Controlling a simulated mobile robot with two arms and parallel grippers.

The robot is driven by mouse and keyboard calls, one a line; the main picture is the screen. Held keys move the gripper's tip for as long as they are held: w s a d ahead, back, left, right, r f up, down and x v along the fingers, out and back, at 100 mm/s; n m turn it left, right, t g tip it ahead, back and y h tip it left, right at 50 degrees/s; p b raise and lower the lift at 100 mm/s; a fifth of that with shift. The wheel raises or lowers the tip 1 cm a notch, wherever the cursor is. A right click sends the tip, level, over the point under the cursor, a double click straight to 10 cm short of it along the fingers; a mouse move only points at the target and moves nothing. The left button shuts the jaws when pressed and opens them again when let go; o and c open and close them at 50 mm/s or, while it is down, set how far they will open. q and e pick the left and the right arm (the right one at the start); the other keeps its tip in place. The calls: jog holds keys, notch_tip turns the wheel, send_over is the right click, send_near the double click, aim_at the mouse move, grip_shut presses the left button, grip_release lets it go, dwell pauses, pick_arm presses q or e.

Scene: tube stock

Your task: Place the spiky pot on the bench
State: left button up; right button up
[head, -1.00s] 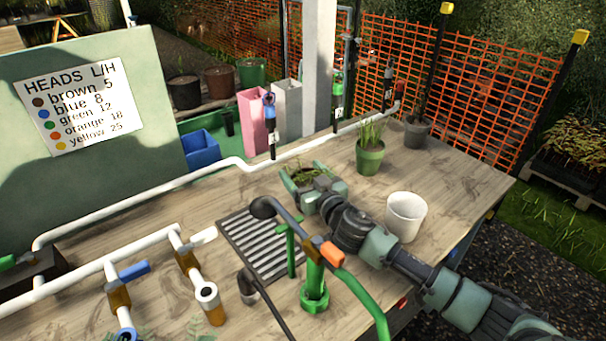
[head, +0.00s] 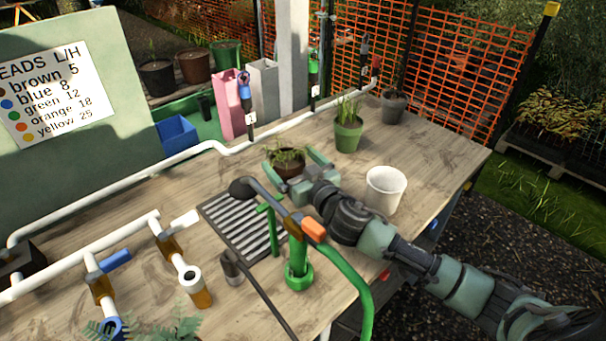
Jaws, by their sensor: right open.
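A brown pot (head: 289,170) with spiky, grassy leaves stands on the wooden bench (head: 430,150), just beyond the drip grid. My right gripper (head: 296,159) is open, its two fingers on either side of this pot, with its palm on the near side. The palm hides part of the pot, so I cannot tell if a finger touches it. A green pot (head: 348,137) with tall, thin leaves stands farther back on the bench. My left gripper is not in view.
A white pot (head: 385,190) stands close to my right arm. A watering wand on a green stand (head: 298,275) rises in front of the gripper. A slatted grid (head: 240,228), white pipes (head: 90,204) and a grey pot (head: 394,106) are also on the bench. The right side is clear.

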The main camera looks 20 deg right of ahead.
jog(key=s, duration=0.4)
jog(key=s+d, duration=0.1)
jog(key=s, duration=0.2)
jog(key=shift+r+b, duration=0.25)
jog(key=shift+b, duration=0.15)
